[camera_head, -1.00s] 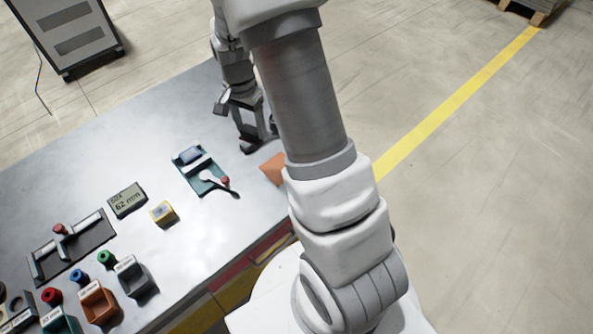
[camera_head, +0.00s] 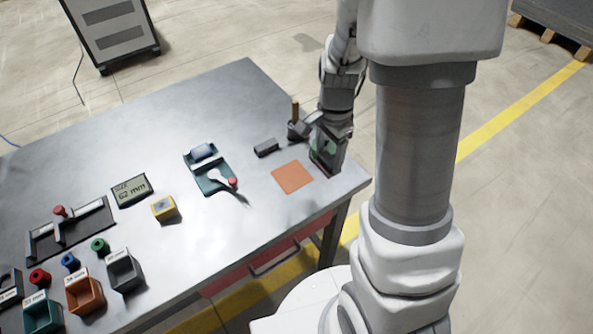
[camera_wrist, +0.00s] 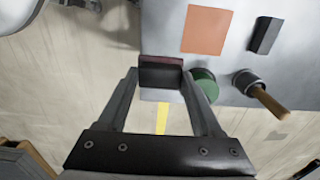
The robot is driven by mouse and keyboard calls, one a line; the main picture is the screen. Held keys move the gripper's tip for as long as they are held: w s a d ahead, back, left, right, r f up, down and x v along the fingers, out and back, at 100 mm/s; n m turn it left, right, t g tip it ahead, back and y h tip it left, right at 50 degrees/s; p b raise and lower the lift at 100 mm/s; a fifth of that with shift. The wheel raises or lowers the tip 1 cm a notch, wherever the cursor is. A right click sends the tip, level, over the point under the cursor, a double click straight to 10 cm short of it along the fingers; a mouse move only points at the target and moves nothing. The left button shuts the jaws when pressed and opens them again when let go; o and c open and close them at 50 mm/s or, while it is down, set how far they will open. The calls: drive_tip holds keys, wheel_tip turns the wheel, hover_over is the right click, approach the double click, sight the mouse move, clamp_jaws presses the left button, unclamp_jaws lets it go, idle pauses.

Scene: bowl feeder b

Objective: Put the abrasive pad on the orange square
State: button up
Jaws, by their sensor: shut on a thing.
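The orange square (camera_head: 292,177) lies flat on the grey table near its right end, with nothing on it. It also shows at the top of the wrist view (camera_wrist: 206,30). My gripper (camera_head: 325,163) is just right of the square in the head view, near the table's right edge. In the wrist view, my gripper (camera_wrist: 160,82) is shut on a dark block with a maroon face, which I take for the abrasive pad (camera_wrist: 160,62). The pad is apart from the square, below and left of it in that view. In the head view the fingers mostly hide it.
A dark block (camera_head: 266,147) lies behind the square. A tool with a wooden handle (camera_head: 296,112) stands near my gripper. A green round thing (camera_wrist: 203,88) is beside the right finger. A teal fixture (camera_head: 210,172) with a red knob stands left. Bare table surrounds the square.

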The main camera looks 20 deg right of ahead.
drive_tip(key=w+a+f, duration=0.6)
drive_tip(key=w+a, duration=0.1)
drive_tip(key=shift+f, duration=1.95)
drive_tip(key=shift+f+b, duration=0.15)
drive_tip(key=shift+b, duration=0.15)
drive_tip(key=o, duration=1.2)
